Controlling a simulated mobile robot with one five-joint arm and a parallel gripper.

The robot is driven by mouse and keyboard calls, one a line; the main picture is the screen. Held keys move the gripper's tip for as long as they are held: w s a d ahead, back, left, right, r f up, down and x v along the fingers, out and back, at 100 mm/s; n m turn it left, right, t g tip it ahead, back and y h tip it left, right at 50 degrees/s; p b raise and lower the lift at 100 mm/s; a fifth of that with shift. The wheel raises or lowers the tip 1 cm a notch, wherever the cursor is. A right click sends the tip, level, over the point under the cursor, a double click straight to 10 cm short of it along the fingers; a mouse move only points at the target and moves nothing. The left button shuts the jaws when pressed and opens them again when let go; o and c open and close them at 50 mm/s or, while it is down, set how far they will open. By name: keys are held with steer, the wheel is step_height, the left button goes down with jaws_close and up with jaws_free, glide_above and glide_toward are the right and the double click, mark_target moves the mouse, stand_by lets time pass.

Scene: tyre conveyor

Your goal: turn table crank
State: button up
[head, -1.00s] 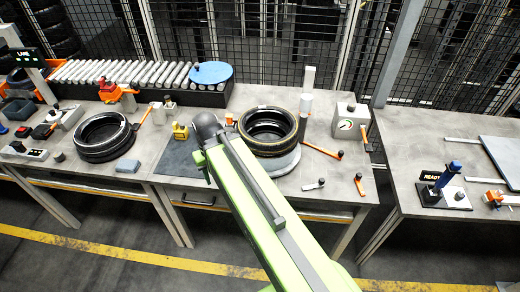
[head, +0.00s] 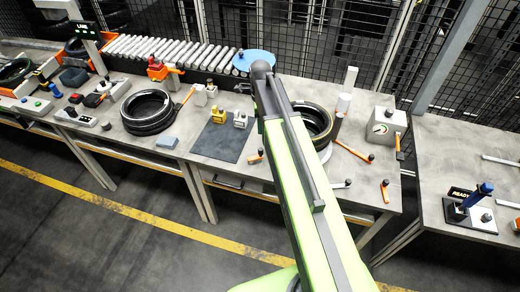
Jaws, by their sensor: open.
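A black tyre (head: 321,118) lies flat on a pale round base (head: 325,153) on the middle table; my arm hides its left part. An orange crank-like bar (head: 352,151) with a dark knob reaches out to the right of the base. I cannot tell for sure how it joins the base. Another short orange handle (head: 256,157) shows just left of my arm. My arm runs from the bottom edge up across the table, ending in a dark rounded joint left of the tyre. My gripper does not show; the arm hides what is behind it.
A grey box with a dial (head: 382,128) and an orange lever stands right of the tyre. Small levers (head: 385,190) lie near the front edge. The floor in front is clear.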

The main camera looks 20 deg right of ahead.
mark_target(260, 149)
step_height(260, 149, down, 18)
steer(key=b, duration=1.7)
steer(key=shift+r, duration=0.2)
steer(key=shift+r, duration=0.1)
jaws_close()
